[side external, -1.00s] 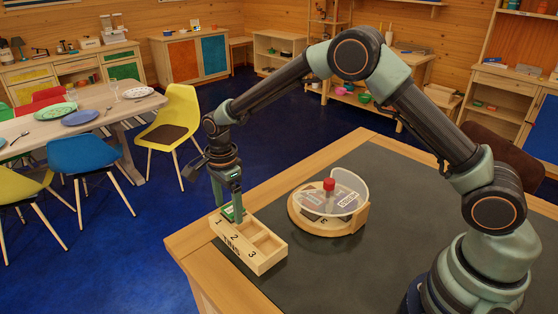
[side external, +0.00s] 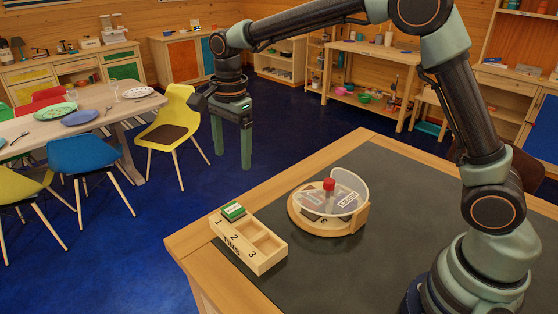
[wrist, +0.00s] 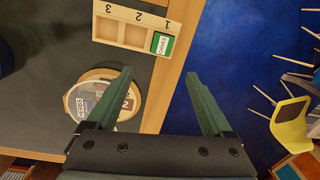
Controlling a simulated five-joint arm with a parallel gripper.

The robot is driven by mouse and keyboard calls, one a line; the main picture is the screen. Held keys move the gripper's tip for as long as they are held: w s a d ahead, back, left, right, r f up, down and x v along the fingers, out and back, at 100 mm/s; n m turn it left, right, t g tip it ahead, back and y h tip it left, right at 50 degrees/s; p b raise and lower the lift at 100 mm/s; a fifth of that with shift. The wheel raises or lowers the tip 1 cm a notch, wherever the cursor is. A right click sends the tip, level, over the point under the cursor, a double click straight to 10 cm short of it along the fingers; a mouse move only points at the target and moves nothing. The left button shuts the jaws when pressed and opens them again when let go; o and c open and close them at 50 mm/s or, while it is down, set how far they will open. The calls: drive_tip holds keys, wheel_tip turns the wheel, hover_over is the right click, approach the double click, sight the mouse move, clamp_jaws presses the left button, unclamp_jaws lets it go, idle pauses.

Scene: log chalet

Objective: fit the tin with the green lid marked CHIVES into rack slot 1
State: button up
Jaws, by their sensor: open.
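The tin with the green lid (side external: 233,211) sits in slot 1 of the wooden rack (side external: 262,262), its lid standing a little above the rack's top. In the wrist view the tin (wrist: 161,44) fills the end compartment beside the number 1, and its label is too small to read surely. Slots 2 and 3 of the rack (wrist: 140,16) are empty. My gripper (side external: 247,166) is open and empty, raised above and behind the rack, clear of the tin. Its two fingers also show apart in the wrist view (wrist: 158,98).
A round wooden holder (side external: 300,222) with a clear lid (side external: 345,190) and red knob (side external: 329,184) stands right of the rack on the dark tabletop (side external: 370,220). The table's wooden edge lies close beside the rack. Chairs and a dining table stand beyond.

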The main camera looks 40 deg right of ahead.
drive_tip(key=s+d+r+n+t, duration=0.3)
drive_tip(key=s+d+r+n, duration=0.4)
drive_tip(key=s+r+n, duration=0.15)
drive_tip(key=s+d+f+n+t, duration=0.1)
drive_tip(key=s+d+n, duration=0.1)
drive_tip(key=s+n, duration=0.2)
drive_tip(key=s+d+f+n+t, duration=0.1)
drive_tip(key=s+d+n, duration=0.1)
drive_tip(key=s+n, duration=0.2)
drive_tip(key=shift+s+d+f, duration=0.2)
drive_tip(key=shift+s+f, duration=0.15)
drive_tip(key=shift+s, duration=0.9)
